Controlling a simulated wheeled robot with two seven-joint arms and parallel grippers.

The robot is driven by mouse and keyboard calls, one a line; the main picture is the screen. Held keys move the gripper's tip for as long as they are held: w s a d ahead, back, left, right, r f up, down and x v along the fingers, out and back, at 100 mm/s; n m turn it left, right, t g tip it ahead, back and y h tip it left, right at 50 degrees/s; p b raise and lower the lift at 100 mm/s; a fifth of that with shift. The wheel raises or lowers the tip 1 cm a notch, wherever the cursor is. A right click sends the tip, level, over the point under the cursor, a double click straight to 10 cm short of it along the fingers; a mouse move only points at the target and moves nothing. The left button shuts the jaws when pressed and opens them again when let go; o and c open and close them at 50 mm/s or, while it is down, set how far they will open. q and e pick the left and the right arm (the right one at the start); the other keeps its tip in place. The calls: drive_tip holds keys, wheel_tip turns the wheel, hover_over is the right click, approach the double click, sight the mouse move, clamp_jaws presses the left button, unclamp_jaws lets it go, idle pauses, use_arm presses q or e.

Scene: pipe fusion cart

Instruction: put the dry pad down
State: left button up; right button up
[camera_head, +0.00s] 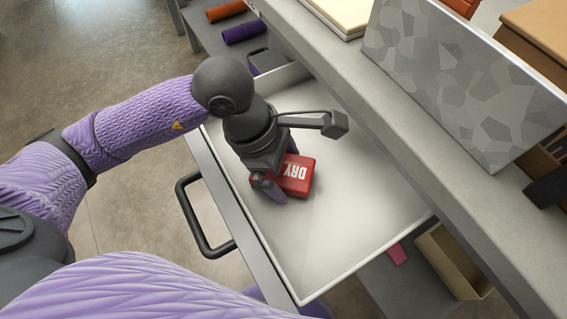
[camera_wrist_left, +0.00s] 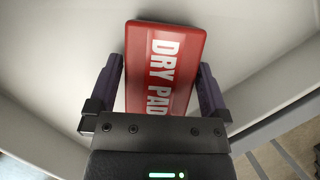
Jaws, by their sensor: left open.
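The dry pad (camera_head: 298,175) is a red block with white lettering. It lies in the white drawer tray (camera_head: 318,262), and in the left wrist view the dry pad (camera_wrist_left: 165,65) reads "DRY PAD". My left gripper (camera_head: 275,183) is down in the tray at the pad. In the left wrist view the fingers of my left gripper (camera_wrist_left: 160,90) stand open on both sides of the pad, with a gap showing at least on the left. Part of the pad is hidden behind the gripper. My right gripper is not seen.
The drawer has a black handle (camera_head: 207,215) at its front. A grey worktop (camera_head: 400,140) runs above the drawer, with a speckled grey panel (camera_head: 460,75) on it. Orange (camera_head: 226,11) and purple (camera_head: 243,33) rolls lie at the top. The tray's front part is bare.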

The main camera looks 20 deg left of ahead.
use_arm(q)
drive_tip(key=p+v, duration=0.5)
drive_tip(key=v, duration=0.7)
drive_tip(key=shift+r, duration=0.1)
